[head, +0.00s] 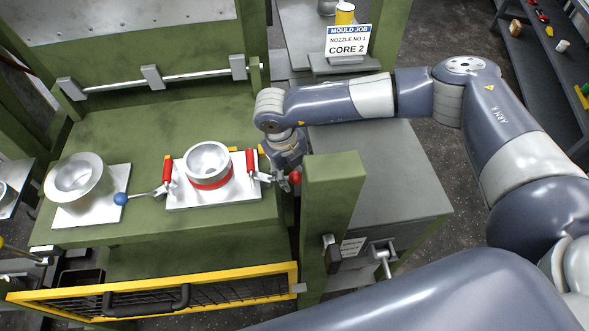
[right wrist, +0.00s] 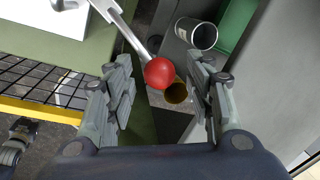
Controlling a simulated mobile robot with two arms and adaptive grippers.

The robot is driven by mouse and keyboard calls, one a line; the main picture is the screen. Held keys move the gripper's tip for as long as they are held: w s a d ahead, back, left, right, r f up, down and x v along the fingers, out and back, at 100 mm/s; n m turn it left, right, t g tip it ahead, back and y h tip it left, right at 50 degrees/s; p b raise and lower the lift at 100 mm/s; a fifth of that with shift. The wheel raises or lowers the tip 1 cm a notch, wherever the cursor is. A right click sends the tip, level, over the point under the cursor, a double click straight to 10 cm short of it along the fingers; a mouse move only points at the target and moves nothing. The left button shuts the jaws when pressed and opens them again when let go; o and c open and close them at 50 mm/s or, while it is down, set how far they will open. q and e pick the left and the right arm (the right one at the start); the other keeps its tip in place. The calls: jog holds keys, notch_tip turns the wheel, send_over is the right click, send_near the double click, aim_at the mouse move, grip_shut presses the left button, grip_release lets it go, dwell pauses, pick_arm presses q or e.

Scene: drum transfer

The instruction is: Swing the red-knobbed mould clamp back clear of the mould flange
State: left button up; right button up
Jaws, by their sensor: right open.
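The red knob (head: 295,177) sits at the end of the clamp lever, at the right edge of the white mould plate (head: 190,201). The clamp (head: 254,170) has a red handle and stands beside the mould (head: 208,160), a silver ring with a red band. My right gripper (head: 291,172) is at the knob, pointing down. In the right wrist view my right gripper (right wrist: 165,85) is open, and the red knob (right wrist: 159,73) shows between its fingers, nearer the left one; contact cannot be told. The silver lever (right wrist: 128,27) runs up-left from it. My left gripper is out of view.
A second clamp with a blue knob (head: 120,199) lies left of the mould, near another silver mould (head: 77,178). A green post (head: 330,215) stands close right of my gripper. A yellow-framed mesh guard (head: 200,282) is in front. A grey cabinet (head: 395,185) is at right.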

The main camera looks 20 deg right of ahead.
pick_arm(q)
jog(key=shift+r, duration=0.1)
pick_arm(e)
jog(key=shift+f, duration=0.5)
jog(key=shift+c, duration=0.3)
jog(key=shift+d, duration=0.1)
grip_shut()
jog(key=shift+s, duration=0.1)
